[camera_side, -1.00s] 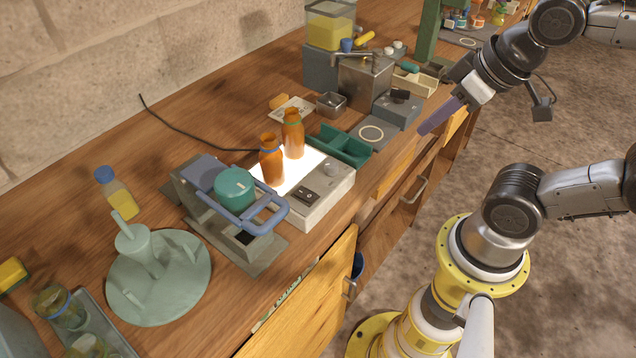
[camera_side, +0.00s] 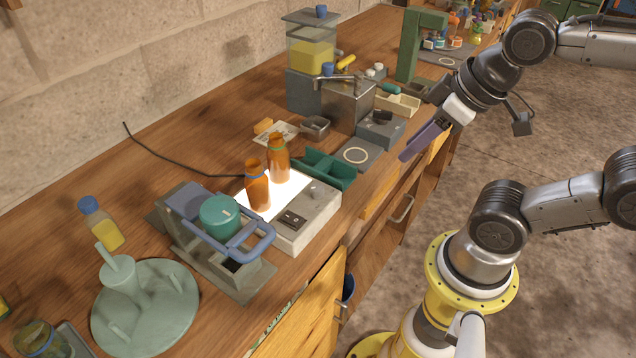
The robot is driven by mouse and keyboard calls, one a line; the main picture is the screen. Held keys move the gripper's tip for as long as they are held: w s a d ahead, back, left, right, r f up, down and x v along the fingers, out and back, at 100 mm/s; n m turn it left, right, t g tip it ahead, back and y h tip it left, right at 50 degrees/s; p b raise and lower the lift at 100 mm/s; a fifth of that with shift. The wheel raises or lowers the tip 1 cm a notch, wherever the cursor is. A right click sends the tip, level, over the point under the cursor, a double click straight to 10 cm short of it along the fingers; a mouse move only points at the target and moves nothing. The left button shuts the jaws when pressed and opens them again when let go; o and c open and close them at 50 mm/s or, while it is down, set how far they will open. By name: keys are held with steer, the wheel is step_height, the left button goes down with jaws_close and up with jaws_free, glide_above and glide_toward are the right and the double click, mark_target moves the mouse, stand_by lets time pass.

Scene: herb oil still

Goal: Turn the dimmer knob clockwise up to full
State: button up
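The light box (camera_side: 318,213) stands near the front edge of the bench, its top panel glowing bright white. A small pale round knob (camera_side: 314,190), seemingly the dimmer, sits on its top at the right of the panel. Its pointer mark is too small to read. A dark rocker switch (camera_side: 291,220) is on the same strip, nearer the camera.
Two amber bottles (camera_side: 257,186) (camera_side: 278,158) stand on the lit panel. A blue-handled press with a green drum (camera_side: 220,216) is close on the left. A green divided tray (camera_side: 325,168) and a grey mat with a ring (camera_side: 357,155) lie behind. Space above the knob looks clear.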

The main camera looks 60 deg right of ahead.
steer(key=shift+o, duration=1.2)
steer(key=shift+r+n, duration=0.35)
steer(key=shift+n, duration=0.45)
steer(key=shift+o, duration=0.9)
steer(key=n, duration=0.1)
steer(key=w+r+n, duration=0.1)
steer(key=n, duration=0.1)
steer(key=w+r+n, duration=0.1)
steer(key=shift+w+a+r+n+g, duration=0.15)
steer(key=shift+r+n+g, duration=0.1)
steer(key=shift+n+g, duration=0.15)
steer(key=n+g, duration=0.4)
steer(key=n, duration=0.5)
glide_above(317, 187)
step_height(317, 187, down, 3)
step_height(317, 187, down, 13)
steer(key=shift+r, duration=0.1)
jaws_close()
